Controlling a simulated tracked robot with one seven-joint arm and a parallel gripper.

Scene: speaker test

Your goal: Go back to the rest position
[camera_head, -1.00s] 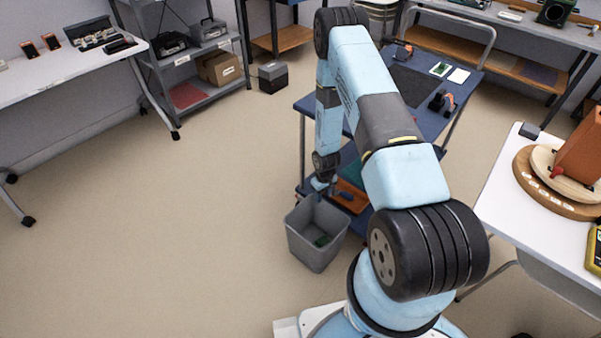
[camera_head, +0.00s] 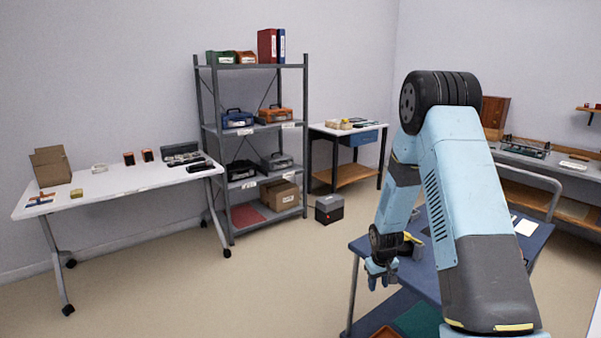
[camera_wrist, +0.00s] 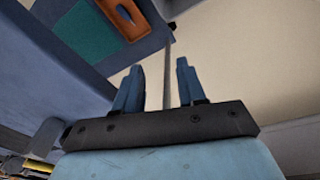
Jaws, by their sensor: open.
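My gripper (camera_head: 380,278) hangs at the end of my light blue arm, at the left edge of the blue cart (camera_head: 354,245). In the wrist view its two blue fingers (camera_wrist: 156,88) stand apart with nothing between them. Part of the cart's lower shelf shows beyond them, with a green mat (camera_wrist: 85,32) and an orange tray (camera_wrist: 128,16). The forearm hides much of the cart top in the head view.
A white table (camera_head: 130,180) with small items stands at the left. A grey shelf unit (camera_head: 212,150) with cases and boxes stands behind it. A dark box (camera_head: 329,209) sits on the floor. The floor (camera_head: 200,290) at front left is clear.

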